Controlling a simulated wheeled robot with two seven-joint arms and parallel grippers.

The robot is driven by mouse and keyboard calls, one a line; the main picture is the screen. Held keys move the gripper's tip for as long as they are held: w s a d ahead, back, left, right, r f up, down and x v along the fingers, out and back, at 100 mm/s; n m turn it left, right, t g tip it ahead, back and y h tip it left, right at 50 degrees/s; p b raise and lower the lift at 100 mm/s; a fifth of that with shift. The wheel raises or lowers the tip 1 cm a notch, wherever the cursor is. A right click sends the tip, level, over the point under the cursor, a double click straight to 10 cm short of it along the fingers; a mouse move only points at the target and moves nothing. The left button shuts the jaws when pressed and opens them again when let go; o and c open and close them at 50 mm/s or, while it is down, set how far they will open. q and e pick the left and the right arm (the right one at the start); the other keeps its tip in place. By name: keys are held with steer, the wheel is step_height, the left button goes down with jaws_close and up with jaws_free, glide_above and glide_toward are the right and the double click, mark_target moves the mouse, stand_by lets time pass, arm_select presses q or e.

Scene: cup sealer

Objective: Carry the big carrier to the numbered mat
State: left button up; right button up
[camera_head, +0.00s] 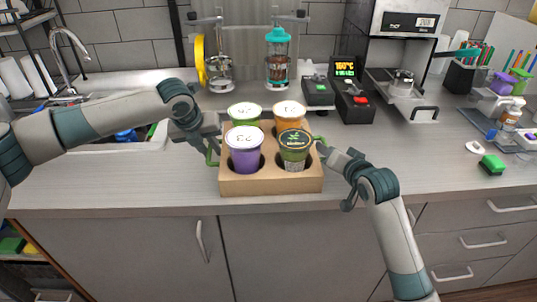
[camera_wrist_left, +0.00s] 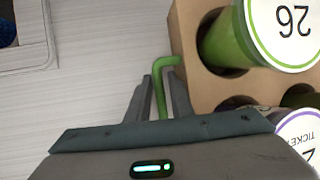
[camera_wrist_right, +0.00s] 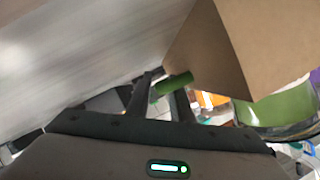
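The big carrier (camera_head: 271,185) is a brown cardboard box at the counter's front edge. It holds several lidded cups: a purple one (camera_head: 245,158), a dark green one (camera_head: 294,158), a green one (camera_head: 244,121) and an orange one (camera_head: 289,122). A green handle sticks out at each side. My left gripper (camera_wrist_left: 160,92) is shut on the left handle (camera_wrist_left: 165,64). I cannot tell whether the carrier touches the counter. I cannot make out a numbered mat.
A sink (camera_head: 108,140) lies at the left.

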arm_select(q)
jaws_close()
arm_select(e)
jaws_close()
arm_select(q)
steer(key=shift+w+r, duration=0.1)
steer(key=shift+r, duration=0.1)
arm_select(e)
steer(key=shift+r, duration=0.2)
arm_select(q)
steer(key=shift+r+p, duration=0.2)
steer(key=shift+p, duration=0.15)
arm_select(e)
steer(key=shift+w+r, duration=0.1)
steer(key=shift+r, duration=0.1)
